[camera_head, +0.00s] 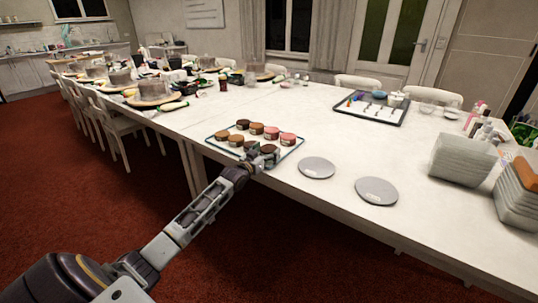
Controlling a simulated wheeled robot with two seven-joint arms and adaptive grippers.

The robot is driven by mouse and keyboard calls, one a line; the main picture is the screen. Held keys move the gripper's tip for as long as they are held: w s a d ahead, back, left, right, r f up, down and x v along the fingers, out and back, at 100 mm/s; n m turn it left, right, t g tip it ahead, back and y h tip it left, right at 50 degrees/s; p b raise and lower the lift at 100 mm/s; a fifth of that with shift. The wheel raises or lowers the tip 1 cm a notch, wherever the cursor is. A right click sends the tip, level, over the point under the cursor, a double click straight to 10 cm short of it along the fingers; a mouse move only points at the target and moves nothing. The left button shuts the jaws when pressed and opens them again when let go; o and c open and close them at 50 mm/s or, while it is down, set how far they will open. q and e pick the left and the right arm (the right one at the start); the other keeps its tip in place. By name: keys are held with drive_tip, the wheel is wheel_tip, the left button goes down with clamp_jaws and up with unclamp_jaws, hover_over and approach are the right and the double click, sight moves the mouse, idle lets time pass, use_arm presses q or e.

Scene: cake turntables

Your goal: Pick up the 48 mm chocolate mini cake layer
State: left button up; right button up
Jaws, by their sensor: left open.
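A tray (291,154) near the front edge of the table holds several small round cake layers. Dark brown layers stand at the tray's back left (242,124) and front right (269,152). Tan layers (236,140) and pink-red layers (288,139) stand among them. I cannot read sizes at this scale, so I cannot tell which is the 48 mm chocolate one. My left gripper (254,156) is open at the tray's front edge, close to the front dark layers, and partly hides them. I cannot tell whether it touches one. My right gripper is out of view.
Two grey round turntable plates (317,167) and (376,191) lie right of the tray. Stacked grey containers (462,160) stand at the right. A dark-rimmed tray (371,107) with small items lies at the back. The table between is clear.

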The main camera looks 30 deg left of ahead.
sight(267, 149)
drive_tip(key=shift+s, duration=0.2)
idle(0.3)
use_arm(q)
drive_tip(key=c, duration=0.5)
drive_tip(key=shift+c, duration=1.4)
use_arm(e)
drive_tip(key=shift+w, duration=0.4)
use_arm(q)
drive_tip(key=shift+r, duration=0.1)
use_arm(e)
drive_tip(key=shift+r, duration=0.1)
use_arm(q)
drive_tip(key=shift+r, duration=0.55)
wheel_tip(267, 149, up, 7)
drive_tip(key=shift+f+p, duration=0.1)
drive_tip(key=shift+p, duration=1.1)
drive_tip(key=shift+r, duration=1)
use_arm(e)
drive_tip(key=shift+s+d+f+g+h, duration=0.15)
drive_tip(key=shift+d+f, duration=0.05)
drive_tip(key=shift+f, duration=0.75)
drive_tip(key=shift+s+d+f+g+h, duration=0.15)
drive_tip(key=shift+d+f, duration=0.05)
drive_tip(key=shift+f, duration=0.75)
